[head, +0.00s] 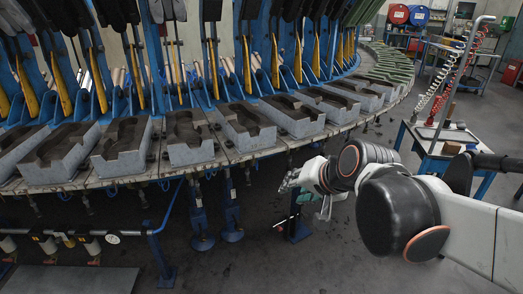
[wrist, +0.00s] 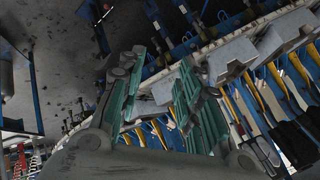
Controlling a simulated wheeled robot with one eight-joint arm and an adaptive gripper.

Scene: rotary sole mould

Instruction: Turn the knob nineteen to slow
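My gripper (head: 296,188) is in front of the rotary table's rim in the head view, below the mould blocks. In the wrist view my gripper (wrist: 161,60) shows two teal fingers spread apart, with nothing between them. The rotary sole-mould machine has grey mould blocks (head: 190,140) with dark sole-shaped hollows along its curved table edge (head: 235,155). Small dark fittings hang under that edge. I cannot pick out knob nineteen or any number or slow marking in either view. The gripper is not seen touching anything.
Blue supports with yellow levers (head: 246,68) rise behind the moulds. A blue post stand (head: 231,215) stands under the rim. At right is a workbench (head: 440,141) with coiled hoses; red and blue drums (head: 419,16) are behind. The grey floor (head: 270,262) in front is mostly clear.

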